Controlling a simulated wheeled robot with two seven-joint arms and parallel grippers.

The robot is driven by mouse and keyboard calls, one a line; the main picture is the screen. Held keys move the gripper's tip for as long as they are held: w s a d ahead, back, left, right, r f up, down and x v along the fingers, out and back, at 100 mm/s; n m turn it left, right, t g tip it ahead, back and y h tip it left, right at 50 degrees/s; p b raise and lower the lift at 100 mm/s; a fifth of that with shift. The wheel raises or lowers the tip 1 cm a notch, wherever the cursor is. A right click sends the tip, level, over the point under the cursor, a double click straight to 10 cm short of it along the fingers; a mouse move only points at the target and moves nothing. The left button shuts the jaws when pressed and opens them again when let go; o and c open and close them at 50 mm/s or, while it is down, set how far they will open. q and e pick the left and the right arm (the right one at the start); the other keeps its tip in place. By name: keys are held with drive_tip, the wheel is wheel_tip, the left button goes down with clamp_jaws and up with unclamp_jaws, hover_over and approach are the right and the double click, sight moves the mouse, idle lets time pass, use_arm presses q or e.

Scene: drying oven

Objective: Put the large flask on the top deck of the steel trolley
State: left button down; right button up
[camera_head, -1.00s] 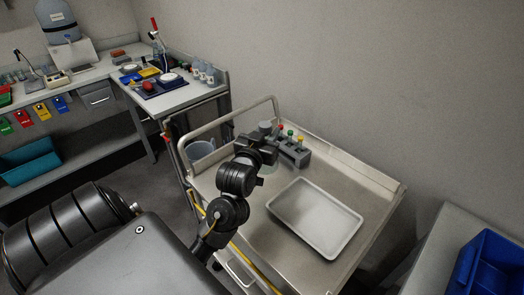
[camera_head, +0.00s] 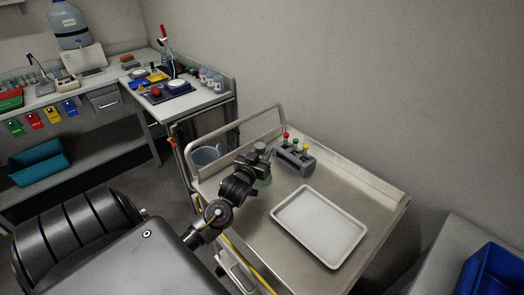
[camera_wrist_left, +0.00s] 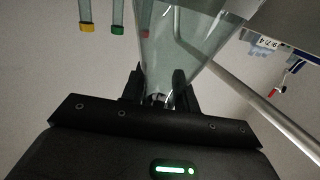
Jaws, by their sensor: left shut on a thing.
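The large flask (camera_wrist_left: 190,35) is clear, faintly green conical glass. In the left wrist view my left gripper (camera_wrist_left: 158,90) is shut on its narrow neck, and its wide body extends away from the fingers. In the head view my left gripper (camera_head: 258,158) is over the left part of the steel trolley's top deck (camera_head: 255,215). There the flask (camera_head: 264,181) is mostly hidden by the gripper and wrist; I cannot tell whether its base touches the deck. My right gripper is not in view.
A grey rack (camera_head: 296,158) with red-, green- and yellow-capped tubes stands close right of the gripper. A pale tray (camera_head: 361,232) fills the deck's front middle.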

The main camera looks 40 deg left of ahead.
use_arm(q)
drive_tip(key=shift+f, duration=0.15)
drive_tip(key=c, duration=1.1)
unclamp_jaws()
drive_tip(key=shift+o, duration=0.2)
drive_tip(key=b+v, duration=0.2)
drive_tip(key=v, duration=1)
drive_tip(key=shift+d, duration=0.1)
